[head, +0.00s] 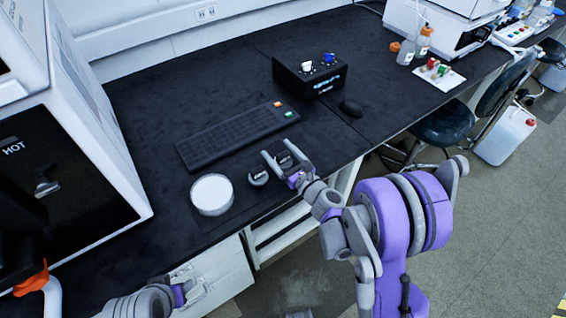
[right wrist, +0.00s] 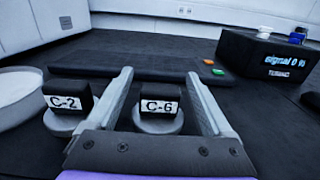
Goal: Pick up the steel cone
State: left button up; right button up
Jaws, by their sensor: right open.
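My right gripper (head: 277,150) is open over the black bench, its fingers pointing toward the keyboard. In the right wrist view, a small piece labelled C-6 (right wrist: 160,105) stands between the two open fingers (right wrist: 160,75), with no clear contact. It has a dark block on a round grey base. A like piece labelled C-2 (right wrist: 68,103) stands just left of the fingers; it also shows in the head view (head: 257,177). I cannot tell which piece, if either, is the steel cone. My left gripper (head: 190,291) is low at the bench's front edge, its jaws unclear.
A white round dish (head: 211,193) stands left of the labelled pieces. A black keyboard (head: 235,132) lies behind them. A black box (head: 309,80) with white and blue tops stands at the back, with a mouse (head: 351,107) nearby. A white machine (head: 95,110) fills the left.

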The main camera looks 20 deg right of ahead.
jog(key=shift+w+a, duration=0.2)
jog(key=shift+w, duration=0.4)
grip_shut()
